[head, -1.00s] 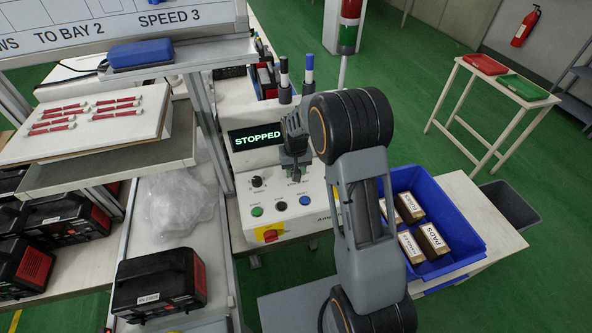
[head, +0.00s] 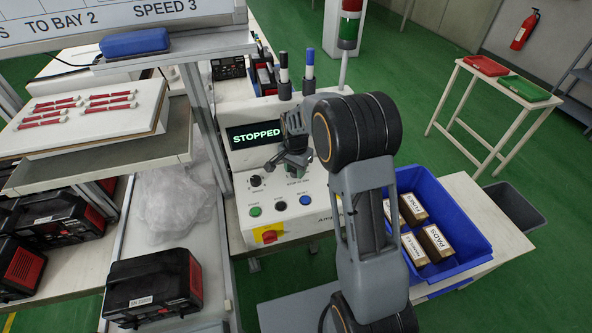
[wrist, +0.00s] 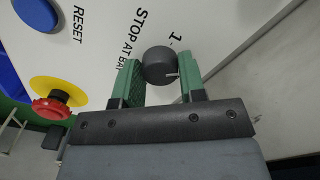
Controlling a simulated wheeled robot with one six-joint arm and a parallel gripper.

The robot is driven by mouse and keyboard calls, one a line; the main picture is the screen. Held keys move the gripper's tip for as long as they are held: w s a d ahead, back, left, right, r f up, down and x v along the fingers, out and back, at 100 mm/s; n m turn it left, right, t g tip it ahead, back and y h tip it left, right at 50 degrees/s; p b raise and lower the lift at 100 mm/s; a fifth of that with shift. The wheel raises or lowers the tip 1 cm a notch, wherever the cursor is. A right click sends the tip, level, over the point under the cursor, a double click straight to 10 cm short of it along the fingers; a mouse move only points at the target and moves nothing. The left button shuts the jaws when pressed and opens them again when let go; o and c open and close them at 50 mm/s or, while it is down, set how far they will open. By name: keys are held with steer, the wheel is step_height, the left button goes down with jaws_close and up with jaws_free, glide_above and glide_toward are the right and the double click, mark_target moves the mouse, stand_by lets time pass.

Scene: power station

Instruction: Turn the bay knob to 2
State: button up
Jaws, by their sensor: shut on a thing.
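The bay knob (wrist: 157,64) is a round dark grey cap on the white control panel, seen in the wrist view. The green-padded fingers of my gripper (wrist: 160,80) stand on either side of it, shut on it. A short white mark shows on the knob's lower right edge. The printed words "STOP AT BAY" run beside the knob, and a "1" shows just above it; no 2 is visible. In the head view my gripper (head: 293,168) is over the panel and hides the knob.
The panel display (head: 255,134) reads "STOPPED". A blue RESET button (head: 306,200), a green button (head: 255,211) and a speed knob (head: 256,181) are close by. A blue crate (head: 455,260) stands right of my arm.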

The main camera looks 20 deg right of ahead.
mark_target(295, 170)
steer(key=shift+m, duration=0.9)
steer(key=o, duration=0.9)
step_height(295, 170, up, 14)
steer(key=shift+f+b, duration=0.1)
steer(key=shift+b, duration=0.4)
steer(key=s+n+t, duration=0.1)
steer(key=s+n, duration=0.3)
steer(key=s, duration=0.3)
steer(key=s+n+t, duration=0.1)
steer(key=s+n, duration=0.3)
steer(key=s, duration=0.3)
steer(key=s+n+t, duration=0.2)
steer(key=s+n, duration=0.2)
steer(key=s, duration=0.3)
steer(key=shift+s+d, duration=0.1)
steer(key=shift+s, duration=0.3)
